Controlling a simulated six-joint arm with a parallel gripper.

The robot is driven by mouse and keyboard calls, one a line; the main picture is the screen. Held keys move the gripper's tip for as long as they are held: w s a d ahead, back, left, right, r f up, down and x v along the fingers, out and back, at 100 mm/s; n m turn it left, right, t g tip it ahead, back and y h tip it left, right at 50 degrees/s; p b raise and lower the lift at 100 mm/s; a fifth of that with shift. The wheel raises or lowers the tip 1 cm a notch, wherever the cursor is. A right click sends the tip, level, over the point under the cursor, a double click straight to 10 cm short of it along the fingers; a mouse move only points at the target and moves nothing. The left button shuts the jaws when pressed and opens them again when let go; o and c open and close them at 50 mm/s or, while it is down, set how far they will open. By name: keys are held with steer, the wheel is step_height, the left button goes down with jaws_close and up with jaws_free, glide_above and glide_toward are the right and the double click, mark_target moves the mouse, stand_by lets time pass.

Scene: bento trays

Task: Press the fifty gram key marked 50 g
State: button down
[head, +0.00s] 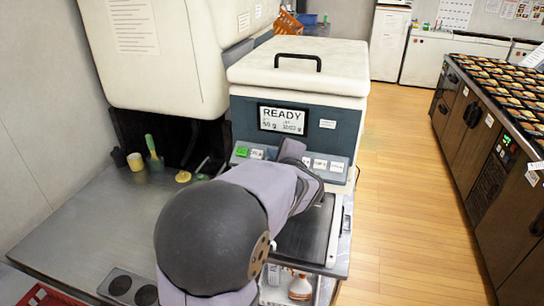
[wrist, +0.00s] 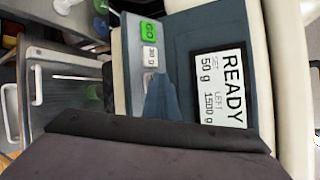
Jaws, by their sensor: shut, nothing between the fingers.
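The dispenser's key panel (head: 346,161) lies below a display (head: 283,118), which reads READY. In the wrist view the display (wrist: 220,88) shows SET 50 g and LEFT 1500 g. The green GO key (wrist: 150,32) and the white 30 g key (wrist: 150,56) show there. The following white key (wrist: 147,78) is partly covered by my gripper (wrist: 159,80), and its label cannot be read. My gripper is shut and empty, its tip over or at that key; I cannot tell whether it touches. In the head view my arm hides the middle keys.
A dark plate (head: 305,240) lies below the panel at the front. A yellow cup (head: 136,161) and a green-handled tool (head: 152,147) stand on the steel counter (head: 75,215) at left. A counter of filled trays (head: 500,85) stands at right, across open floor.

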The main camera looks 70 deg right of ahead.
steer(key=shift+a+r, duration=0.35)
steer(key=shift+r, duration=0.3)
steer(key=shift+a+r+p, duration=0.45)
steer(key=shift+r, duration=0.25)
steer(key=shift+a+r+p, duration=0.4)
steer(key=shift+r+p, duration=0.1)
steer(key=shift+r, duration=0.25)
steer(key=shift+a+r+p, duration=0.45)
steer(key=shift+r, duration=0.25)
